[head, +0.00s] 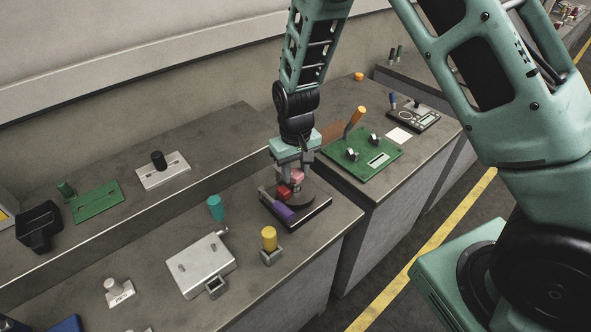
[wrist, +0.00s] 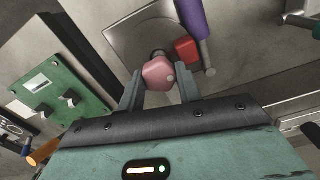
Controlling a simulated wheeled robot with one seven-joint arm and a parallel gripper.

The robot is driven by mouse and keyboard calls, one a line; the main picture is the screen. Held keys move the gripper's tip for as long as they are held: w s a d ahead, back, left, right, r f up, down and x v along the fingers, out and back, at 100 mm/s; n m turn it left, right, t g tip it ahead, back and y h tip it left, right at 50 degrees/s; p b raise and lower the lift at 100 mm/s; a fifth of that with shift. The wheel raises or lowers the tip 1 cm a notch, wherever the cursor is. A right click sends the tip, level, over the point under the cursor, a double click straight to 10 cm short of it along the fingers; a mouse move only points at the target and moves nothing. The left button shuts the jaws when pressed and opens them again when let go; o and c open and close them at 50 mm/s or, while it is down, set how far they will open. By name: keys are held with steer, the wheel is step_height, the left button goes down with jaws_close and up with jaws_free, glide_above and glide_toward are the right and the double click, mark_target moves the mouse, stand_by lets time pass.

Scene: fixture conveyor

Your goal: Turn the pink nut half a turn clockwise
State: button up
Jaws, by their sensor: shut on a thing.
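The pink nut (wrist: 158,73) is a rounded, many-sided piece with a small pale spot on one side. It sits over a dark plate (wrist: 119,32) of a fixture. My gripper (wrist: 160,84) is shut on the pink nut, one finger on each side of it in the wrist view. In the head view my gripper (head: 294,168) comes down from above on the same fixture, and the pink nut (head: 297,176) shows only partly between the fingers. What lies under the nut is mostly hidden.
A red block (wrist: 187,49) and a purple handle (wrist: 192,22) are close beside the nut. A yellow-topped peg (head: 269,239) and a grey plate fixture (head: 202,265) stand nearer the front. A green panel with knobs (head: 345,168) lies across a gap on the right.

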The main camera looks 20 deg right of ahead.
mark_target(296, 172)
steer(key=m, duration=0.3)
steer(key=shift+m, duration=0.4)
steer(key=m+p, duration=0.1)
steer(key=m, duration=0.2)
steer(key=shift+r+m, duration=0.1)
steer(key=shift+m, duration=0.2)
steer(key=m+p, duration=0.1)
steer(key=m, duration=0.2)
steer(key=shift+m, duration=0.3)
steer(key=shift+w+m+p, duration=0.1)
steer(key=shift+m+p, duration=0.75)
steer(key=shift+m, duration=0.95)
steer(key=o, duration=1)
step_height(296, 172, up, 17)
steer(key=shift+r+b, duration=0.15)
steer(key=shift+b, duration=1)
